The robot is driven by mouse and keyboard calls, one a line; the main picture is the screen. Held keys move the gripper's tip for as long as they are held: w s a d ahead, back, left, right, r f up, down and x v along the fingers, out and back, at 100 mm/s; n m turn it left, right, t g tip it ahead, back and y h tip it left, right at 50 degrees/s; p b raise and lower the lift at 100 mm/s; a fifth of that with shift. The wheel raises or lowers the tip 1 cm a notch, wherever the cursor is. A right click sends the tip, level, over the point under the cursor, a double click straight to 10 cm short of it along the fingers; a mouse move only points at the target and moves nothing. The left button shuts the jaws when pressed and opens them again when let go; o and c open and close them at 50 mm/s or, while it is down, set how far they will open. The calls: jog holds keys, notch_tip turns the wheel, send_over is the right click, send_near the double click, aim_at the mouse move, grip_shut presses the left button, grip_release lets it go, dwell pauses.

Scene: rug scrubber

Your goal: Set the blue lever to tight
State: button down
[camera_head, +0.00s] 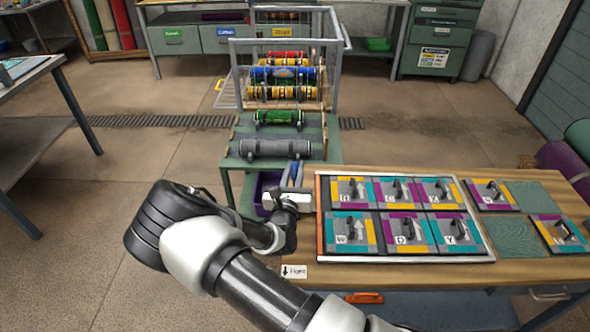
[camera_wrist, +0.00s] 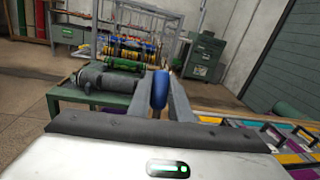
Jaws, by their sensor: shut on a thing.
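The blue lever (camera_wrist: 159,90) stands upright between the fingers of my gripper (camera_wrist: 162,104) in the wrist view. The gripper is shut on it. In the head view my gripper (camera_head: 292,178) is at the left end of the wooden workbench, beside the tile frame. The lever is mostly hidden there by my fingers and hand, and its base does not show. A white label (camera_head: 294,271) with a down arrow and the word "Tight" lies on the bench's near left corner.
A framed panel (camera_head: 318,215) of lettered colour tiles is right of my gripper. A green roller stand (camera_head: 232,160) with a grey roll (camera_head: 275,148) and a green roll (camera_head: 278,117) is behind it. The floor to the left is clear.

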aim_at(295, 175)
jog(key=shift+f, duration=0.1)
jog(key=shift+s+t+b, duration=0.25)
jog(key=shift+t+b, duration=0.05)
jog(key=shift+b, duration=0.15)
jog(key=s+t+b, duration=0.1)
jog(key=t+b, duration=0.1)
jog(key=s+r+t+h+b, duration=0.1)
jog(key=s, duration=0.1)
jog(key=shift+s+r+m+t+b, duration=0.2)
jog(key=shift+m+t+b, duration=0.1)
jog(key=shift+t+b, duration=0.1)
jog(key=shift+s+r, duration=0.1)
jog(key=shift+r, duration=0.2)
jog(key=c, duration=1.6)
grip_release()
